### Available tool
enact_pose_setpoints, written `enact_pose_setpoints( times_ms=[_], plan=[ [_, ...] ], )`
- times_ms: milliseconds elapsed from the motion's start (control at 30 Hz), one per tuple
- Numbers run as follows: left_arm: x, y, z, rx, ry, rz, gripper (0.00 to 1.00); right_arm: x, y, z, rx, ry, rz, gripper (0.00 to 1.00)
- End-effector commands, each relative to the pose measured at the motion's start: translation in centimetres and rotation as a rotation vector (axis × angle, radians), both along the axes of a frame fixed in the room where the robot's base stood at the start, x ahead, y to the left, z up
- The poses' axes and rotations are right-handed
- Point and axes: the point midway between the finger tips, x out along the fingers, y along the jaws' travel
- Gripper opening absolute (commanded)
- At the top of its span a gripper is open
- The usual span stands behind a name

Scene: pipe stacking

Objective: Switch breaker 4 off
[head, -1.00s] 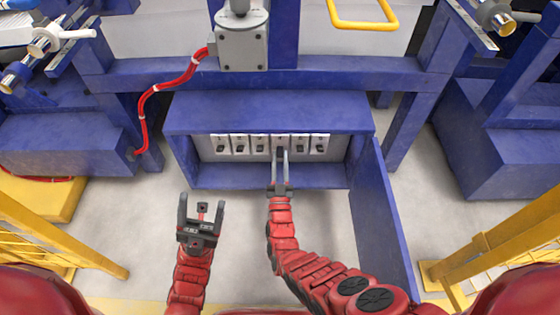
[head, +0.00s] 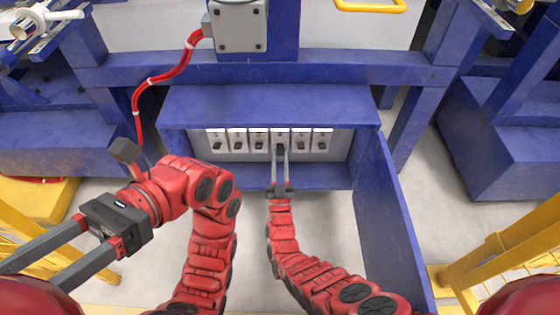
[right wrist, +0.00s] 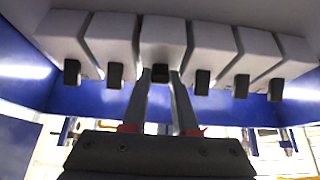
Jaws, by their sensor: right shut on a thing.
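A row of white breakers (head: 238,138) with dark toggles sits inside the open blue box in the head view. Breaker 4 (head: 280,133) is right of the row's middle. My right gripper (head: 280,152) reaches up to it and is shut on its dark toggle. In the right wrist view, the fingertips sit on either side of the toggle (right wrist: 160,73) below the white breaker body (right wrist: 163,38). The fingers partly hide the toggle, so I cannot tell its position. My left gripper (head: 32,276) is open and empty at the lower left, pointing left, away from the box.
The blue box door (head: 393,220) hangs open to the right of my right arm. A red cable (head: 160,82) runs down left of the box from a grey junction box (head: 239,27). Yellow railings (head: 500,245) stand at both sides.

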Motion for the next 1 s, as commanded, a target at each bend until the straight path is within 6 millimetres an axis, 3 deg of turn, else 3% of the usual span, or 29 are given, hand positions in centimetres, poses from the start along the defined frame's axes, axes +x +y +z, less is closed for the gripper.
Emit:
enact_pose_setpoints(
  times_ms=[300, 833, 867, 1000],
  plan=[
    [-2.4, 2.8, -2.1, -0.107, -0.210, -0.117, 0.64, 0.0, 0.0, -0.3, -0.001, -0.025, -0.001, 0.00],
    [-2.7, 3.4, -2.5, -0.126, -0.245, -0.139, 0.64, 0.0, 0.0, -0.2, -0.001, -0.029, -0.001, 0.00],
    [-2.7, 3.4, -2.5, -0.126, -0.245, -0.139, 0.64, 0.0, 0.0, -0.2, -0.001, -0.029, -0.001, 0.31],
    [-2.7, 3.4, -2.5, -0.125, -0.245, -0.138, 0.64, 0.0, 0.0, -0.2, -0.001, -0.029, -0.001, 0.56]
  ],
)
